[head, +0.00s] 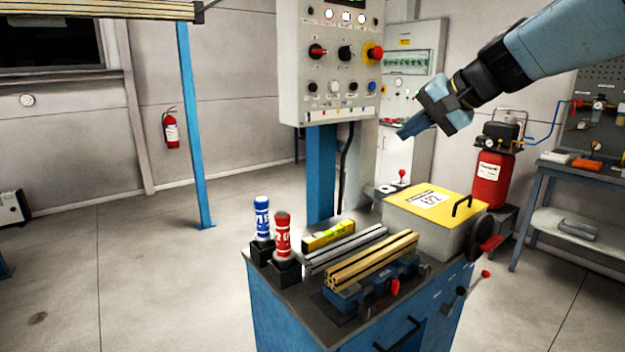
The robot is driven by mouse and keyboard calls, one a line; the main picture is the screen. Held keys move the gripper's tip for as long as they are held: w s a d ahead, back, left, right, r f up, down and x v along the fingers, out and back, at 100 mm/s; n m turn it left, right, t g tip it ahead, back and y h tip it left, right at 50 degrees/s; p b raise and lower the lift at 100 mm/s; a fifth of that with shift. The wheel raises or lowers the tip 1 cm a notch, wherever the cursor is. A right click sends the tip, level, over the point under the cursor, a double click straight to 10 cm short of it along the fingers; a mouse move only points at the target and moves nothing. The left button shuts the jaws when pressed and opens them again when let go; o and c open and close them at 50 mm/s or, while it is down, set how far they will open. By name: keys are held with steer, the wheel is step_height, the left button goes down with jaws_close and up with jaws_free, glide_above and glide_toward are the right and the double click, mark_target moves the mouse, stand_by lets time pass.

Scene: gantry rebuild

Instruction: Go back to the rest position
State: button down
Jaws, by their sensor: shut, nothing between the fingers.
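My gripper (402,134) is in the upper right of the head view, at the end of my blue and black arm that comes in from the top right corner. It is shut and holds nothing. It hangs in the air above the workbench (290,302), over the back part near the yellow-lidded box (412,227), and touches nothing that I can see. The fingers point down and to the left.
On the bench are a blue-labelled bottle (262,219), a red-labelled bottle (282,235), a yellow level (328,236), grey bars (346,247) and brass-coloured bars (372,260). A control panel (330,75) stands behind. A red compressor (491,180) is right.

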steer(key=s+d+f+n+g+h, duration=0.1)
steer(key=s+d+f+n+h, duration=0.1)
steer(key=s+f, duration=0.5)
steer(key=s+d+f+n+h, duration=0.2)
steer(key=s+f+h, duration=0.3)
steer(key=s, duration=0.6)
steer(key=shift+s+d+f+n+g, duration=0.25)
steer(key=shift+f+n+g, duration=0.15)
steer(key=shift+f, duration=0.5)
steer(key=c, duration=1.8)
jaws_free()
